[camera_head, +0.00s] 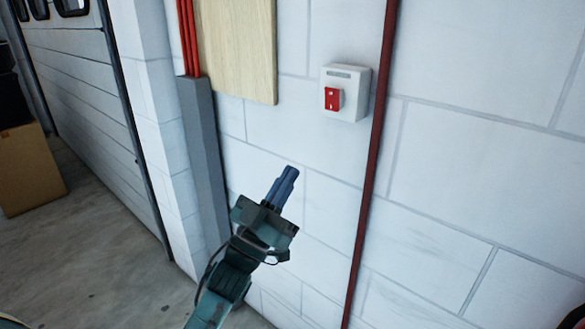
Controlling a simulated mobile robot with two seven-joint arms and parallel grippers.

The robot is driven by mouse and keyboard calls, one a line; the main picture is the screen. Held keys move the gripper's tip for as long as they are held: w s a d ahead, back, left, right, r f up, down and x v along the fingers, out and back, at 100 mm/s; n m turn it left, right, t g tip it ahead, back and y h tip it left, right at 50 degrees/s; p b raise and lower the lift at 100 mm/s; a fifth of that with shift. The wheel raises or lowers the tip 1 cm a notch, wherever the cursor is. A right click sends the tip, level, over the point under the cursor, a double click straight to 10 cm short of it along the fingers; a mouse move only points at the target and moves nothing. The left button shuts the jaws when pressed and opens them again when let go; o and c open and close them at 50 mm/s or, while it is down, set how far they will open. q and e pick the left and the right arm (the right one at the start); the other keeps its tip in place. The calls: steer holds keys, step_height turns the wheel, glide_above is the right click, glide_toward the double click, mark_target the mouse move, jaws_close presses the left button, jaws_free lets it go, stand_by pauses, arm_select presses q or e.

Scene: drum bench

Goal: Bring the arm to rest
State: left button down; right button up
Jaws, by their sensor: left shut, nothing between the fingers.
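My left gripper (285,185) shows in the head view, in front of the white block wall and left of the dark red pipe. Its two dark fingers are together, with nothing between them, and point up and slightly right. Its arm comes in from the bottom, left of the middle. The gripper is below and left of a white switch box (353,82) with a red switch, apart from it in the picture. My right gripper does not show.
A dark red pipe (372,150) runs down the wall (450,160). A wooden board (237,45), red conduits (188,40) and a grey duct (203,150) are left of it. A roller door (90,90) and a cardboard box (27,165) are at far left.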

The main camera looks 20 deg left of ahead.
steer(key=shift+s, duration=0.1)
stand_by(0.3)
arm_select(q)
steer(key=s+d+f+n+g+y, duration=0.1)
steer(key=s+f+g+y, duration=0.2)
steer(key=f, duration=0.5)
steer(key=s+d+f+n+g+y, duration=0.1)
steer(key=s+f+n+g+y, duration=0.15)
steer(key=s+f, duration=0.45)
steer(key=s+d+f+m+g, duration=0.25)
steer(key=s+f+g, duration=0.35)
steer(key=s+f, duration=0.45)
step_height(320, 180, up, 5)
steer(key=g+p, duration=0.2)
steer(key=p, duration=1.2)
steer(key=shift+g, duration=0.25)
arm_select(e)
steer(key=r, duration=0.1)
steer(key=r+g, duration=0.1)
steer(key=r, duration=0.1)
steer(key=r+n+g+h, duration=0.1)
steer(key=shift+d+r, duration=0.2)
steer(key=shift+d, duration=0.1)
